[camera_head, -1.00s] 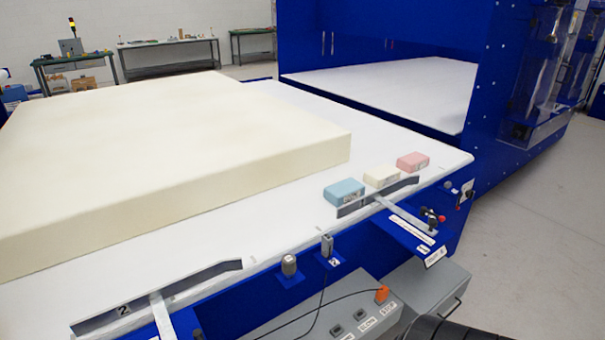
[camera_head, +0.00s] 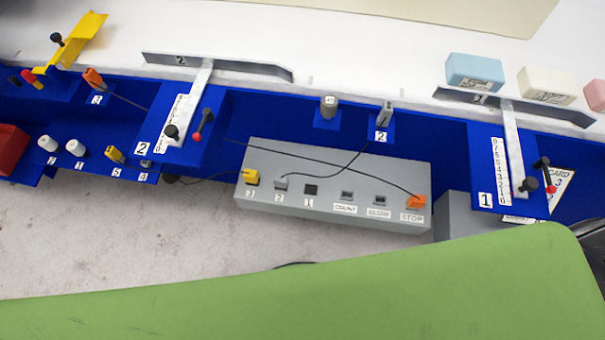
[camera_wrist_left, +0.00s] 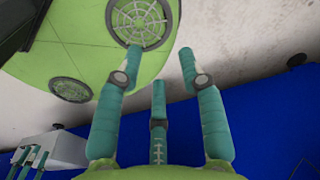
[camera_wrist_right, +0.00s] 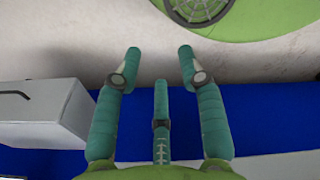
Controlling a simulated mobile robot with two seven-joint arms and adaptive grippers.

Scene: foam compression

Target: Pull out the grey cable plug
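A grey cable plug (camera_head: 281,184) sits in the socket marked 2 on the grey control box (camera_head: 330,213). A dark cable runs from it up to a grey connector (camera_head: 386,113) on the blue bracket marked 2. My left gripper (camera_wrist_left: 160,60) shows in its wrist view with its fingers apart and nothing between them. My right gripper (camera_wrist_right: 160,60) is likewise open and empty in its wrist view. Neither gripper shows in the head view. The grey plug is not recognizable in either wrist view.
An orange plug (camera_head: 416,201) and a yellow plug (camera_head: 251,177) sit on the same box. Slide levers, a metal knob (camera_head: 329,107) and foam blocks (camera_head: 474,71) line the table. A green surface, apparently part of my body, fills the bottom of the head view.

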